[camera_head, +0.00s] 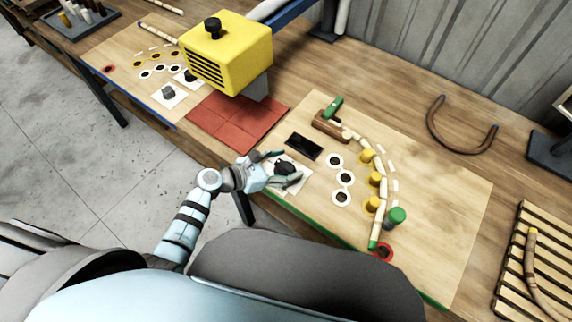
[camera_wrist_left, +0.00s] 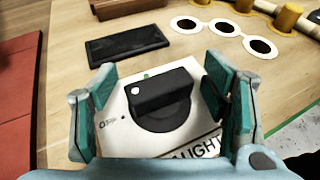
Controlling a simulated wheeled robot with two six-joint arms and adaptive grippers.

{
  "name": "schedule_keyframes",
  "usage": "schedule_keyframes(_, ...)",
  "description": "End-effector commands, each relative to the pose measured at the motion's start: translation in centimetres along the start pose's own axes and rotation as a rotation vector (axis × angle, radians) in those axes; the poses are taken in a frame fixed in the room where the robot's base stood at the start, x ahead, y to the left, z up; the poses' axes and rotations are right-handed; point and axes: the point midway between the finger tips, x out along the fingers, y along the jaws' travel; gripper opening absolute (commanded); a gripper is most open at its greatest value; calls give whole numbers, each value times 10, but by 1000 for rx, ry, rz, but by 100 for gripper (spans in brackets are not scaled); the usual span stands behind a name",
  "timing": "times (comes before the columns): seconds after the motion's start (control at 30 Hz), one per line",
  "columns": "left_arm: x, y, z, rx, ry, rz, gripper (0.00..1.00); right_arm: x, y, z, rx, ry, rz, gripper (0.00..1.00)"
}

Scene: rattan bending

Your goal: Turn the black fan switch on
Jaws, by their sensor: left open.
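My left gripper (camera_head: 288,166) is open, its fingers on either side of a black rotary knob (camera_wrist_left: 160,100) on a white plate (camera_wrist_left: 113,133). In the left wrist view the knob's raised bar has a white dot at its left end, and a small green mark shows behind it. The plate's label is partly hidden; "LIGHT" can be read. No finger clearly touches the knob. Two more dark knobs on white plates, a left one (camera_head: 168,92) and a right one (camera_head: 190,76), are on the far left board. No fan label is legible. My right gripper is not in view.
A black flat panel (camera_head: 303,146) lies just behind the knob plate. A yellow vented box (camera_head: 228,53) with a black top knob stands over red tiles (camera_head: 235,125). Yellow pegs and a curved rattan piece (camera_head: 383,190) are to the right.

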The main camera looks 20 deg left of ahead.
Motion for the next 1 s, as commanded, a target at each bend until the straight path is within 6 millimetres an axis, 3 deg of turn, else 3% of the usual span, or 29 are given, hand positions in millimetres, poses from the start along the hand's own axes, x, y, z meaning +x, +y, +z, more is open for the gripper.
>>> schedule_keyframes(0.23, 2, 0, 0, 0, 1, 0, 68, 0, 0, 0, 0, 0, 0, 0)
schedule_keyframes(0.53, 1, 0, 0, 0, 1, 0, 23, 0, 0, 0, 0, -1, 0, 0)
schedule_keyframes(1.0, 1, 0, 0, 1, 1, -1, 22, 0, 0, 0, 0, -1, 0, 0)
